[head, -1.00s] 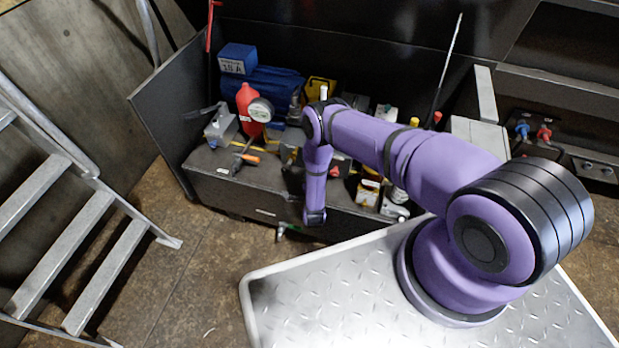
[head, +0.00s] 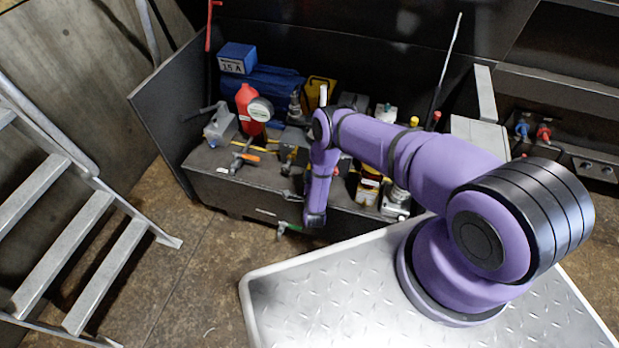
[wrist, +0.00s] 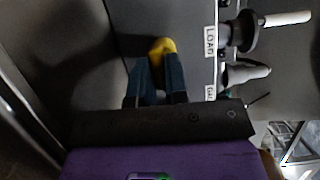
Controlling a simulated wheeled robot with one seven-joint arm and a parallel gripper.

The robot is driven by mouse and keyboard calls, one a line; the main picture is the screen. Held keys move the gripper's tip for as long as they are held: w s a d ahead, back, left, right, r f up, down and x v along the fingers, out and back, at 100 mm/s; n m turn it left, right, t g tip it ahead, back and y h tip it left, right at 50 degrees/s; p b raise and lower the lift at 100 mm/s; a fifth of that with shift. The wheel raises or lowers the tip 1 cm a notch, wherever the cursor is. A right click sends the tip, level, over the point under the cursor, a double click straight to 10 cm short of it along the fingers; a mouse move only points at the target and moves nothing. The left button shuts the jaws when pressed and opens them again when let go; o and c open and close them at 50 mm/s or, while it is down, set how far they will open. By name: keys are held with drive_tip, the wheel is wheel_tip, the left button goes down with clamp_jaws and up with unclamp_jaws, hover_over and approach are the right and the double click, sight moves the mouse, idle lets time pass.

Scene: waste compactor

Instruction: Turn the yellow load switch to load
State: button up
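The yellow load switch (wrist: 163,46) shows in the wrist view as a rounded yellow knob on a dark grey panel (wrist: 190,20). My gripper (wrist: 160,65) is at the knob, with its two dark blue fingers close together and their tips reaching its near side. The knob shows between and just beyond the tips. I cannot tell whether the fingers clamp it. A white label reading LOAD (wrist: 210,40) is to the right of the knob; a second label (wrist: 210,93) below it is partly cut off from sight. In the head view my arm hides the switch and the gripper.
In the wrist view, grey fittings (wrist: 245,74) stand right of the labels. In the head view, a crowded bench holds a red bottle (head: 247,100), a gauge (head: 261,109) and a blue box with a display (head: 237,58). Metal steps (head: 75,240) stand at left.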

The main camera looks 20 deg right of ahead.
drive_tip(key=o, duration=0.4)
drive_tip(key=shift+w+d+r, duration=0.2)
drive_tip(key=shift+w+d, duration=0.2)
drive_tip(key=shift+w, duration=0.1)
drive_tip(key=shift+s+a+f, duration=0.2)
drive_tip(key=shift+s+a, duration=0.05)
drive_tip(key=shift+s, duration=0.05)
drive_tip(key=v, duration=1)
drive_tip(key=shift+s, duration=0.3)
drive_tip(key=shift+a, duration=0.15)
